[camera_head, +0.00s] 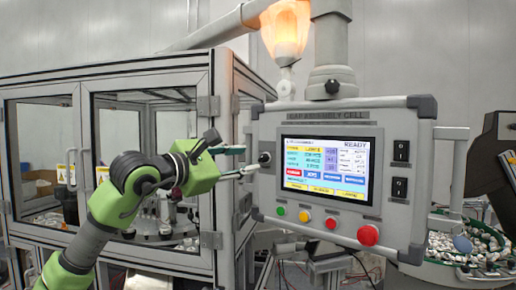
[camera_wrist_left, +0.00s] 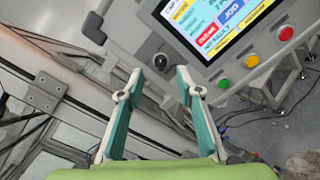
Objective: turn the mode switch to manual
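The mode switch (camera_head: 264,158) is a small dark round knob on the left edge of the control panel (camera_head: 262,200), left of its screen. It also shows in the left wrist view (camera_wrist_left: 162,62), just past the fingertips. My left gripper (camera_head: 242,160) is open, with its teal fingers pointing at the knob from the left. In the left wrist view my left gripper (camera_wrist_left: 160,78) has a clear gap between its fingers, and the knob lies in line with that gap. It looks short of the knob; contact cannot be made out. My right gripper is not in view.
The screen (camera_head: 326,163) reads READY. Yellow, red and other buttons (camera_head: 304,216) sit below it, with a large red button (camera_head: 368,235) at right. A glazed machine enclosure (camera_head: 150,75) stands close behind my left arm.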

